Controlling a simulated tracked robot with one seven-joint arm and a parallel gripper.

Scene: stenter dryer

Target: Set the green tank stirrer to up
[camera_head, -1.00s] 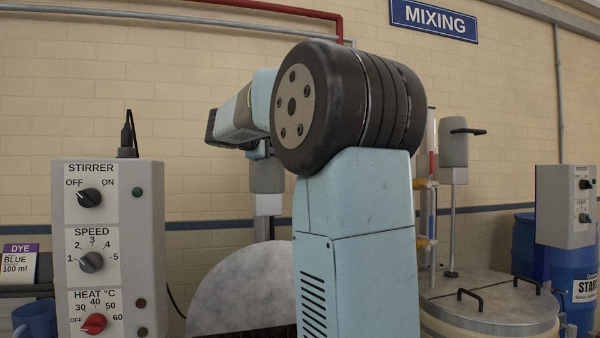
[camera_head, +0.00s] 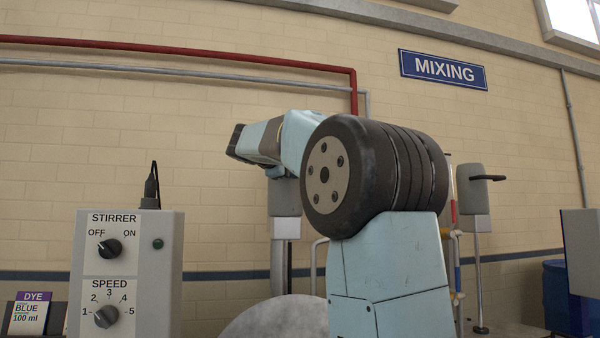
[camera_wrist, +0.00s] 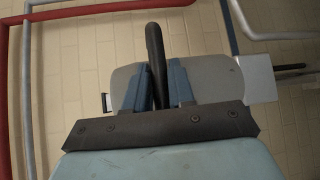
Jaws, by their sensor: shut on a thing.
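The near stirrer's grey head (camera_head: 285,197) stands on a pale upright post (camera_head: 279,262) in the head view, partly behind my arm. In the wrist view the same kind of grey head (camera_wrist: 215,72) lies just beyond my gripper (camera_wrist: 155,84). My gripper's two blue fingers are closed on either side of a black curved handle (camera_wrist: 154,45). The handle's grip point is partly hidden between the fingers. My gripper's tips are hidden in the head view. The tank's colour cannot be seen.
A control box (camera_head: 155,270) with STIRRER and SPEED knobs stands at left. Its STIRRER knob (camera_head: 109,248) points toward OFF. A second grey stirrer head (camera_head: 473,190) stands right of my arm. Red pipe (camera_head: 200,54) runs along the wall.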

